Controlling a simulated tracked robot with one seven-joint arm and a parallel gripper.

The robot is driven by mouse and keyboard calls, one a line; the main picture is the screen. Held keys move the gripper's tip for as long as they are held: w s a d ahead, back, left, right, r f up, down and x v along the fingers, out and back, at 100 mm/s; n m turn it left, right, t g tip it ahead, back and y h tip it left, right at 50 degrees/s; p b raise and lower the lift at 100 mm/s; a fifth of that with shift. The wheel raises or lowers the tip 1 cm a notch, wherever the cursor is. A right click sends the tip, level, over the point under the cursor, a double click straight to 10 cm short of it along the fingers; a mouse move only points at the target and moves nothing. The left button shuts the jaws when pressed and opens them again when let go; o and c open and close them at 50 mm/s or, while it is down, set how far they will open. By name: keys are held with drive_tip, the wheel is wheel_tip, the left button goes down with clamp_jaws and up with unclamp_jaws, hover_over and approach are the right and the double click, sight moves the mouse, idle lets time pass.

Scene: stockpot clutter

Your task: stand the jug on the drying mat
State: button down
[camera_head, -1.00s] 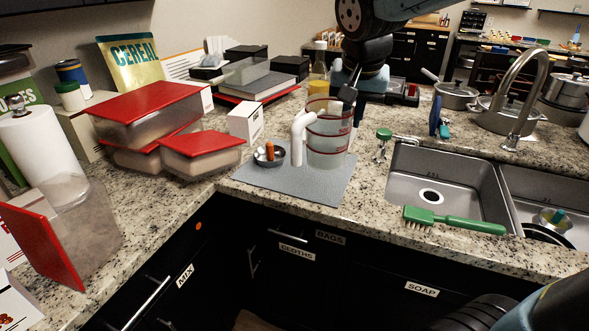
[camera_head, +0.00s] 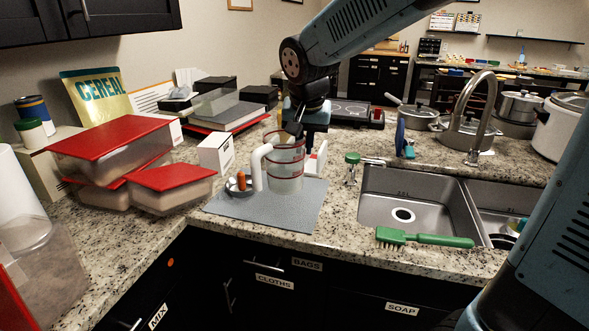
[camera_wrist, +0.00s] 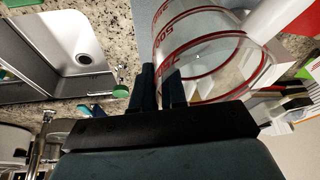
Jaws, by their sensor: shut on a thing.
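The jug (camera_head: 286,170) is clear, with red markings and a white handle on its left. It looks upright over the back part of the grey drying mat (camera_head: 270,219). I cannot tell whether its base touches the mat. My gripper (camera_head: 298,130) is shut on the jug's rim at the upper right. In the wrist view the jug (camera_wrist: 205,45) opens towards the camera, with the gripper fingers (camera_wrist: 163,88) at its wall. The mat's far edge is partly hidden behind the jug.
A small metal bowl (camera_head: 240,187) with an orange item stands close left of the jug. A white item (camera_head: 316,159) stands behind right. Red-lidded containers (camera_head: 170,180) are left. A green-topped item (camera_head: 352,160), sink (camera_head: 400,196) and green brush (camera_head: 425,239) are right. The mat's front is bare.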

drive_tip(key=w+a+f, duration=0.2)
drive_tip(key=w+f, duration=0.5)
drive_tip(key=f, duration=0.3)
drive_tip(key=shift+w+a, duration=0.2)
drive_tip(key=shift+a, duration=0.1)
drive_tip(key=shift+f, duration=0.1)
drive_tip(key=c, duration=1.2)
unclamp_jaws()
drive_tip(key=shift+o, duration=0.2)
drive_tip(key=v, duration=1.2)
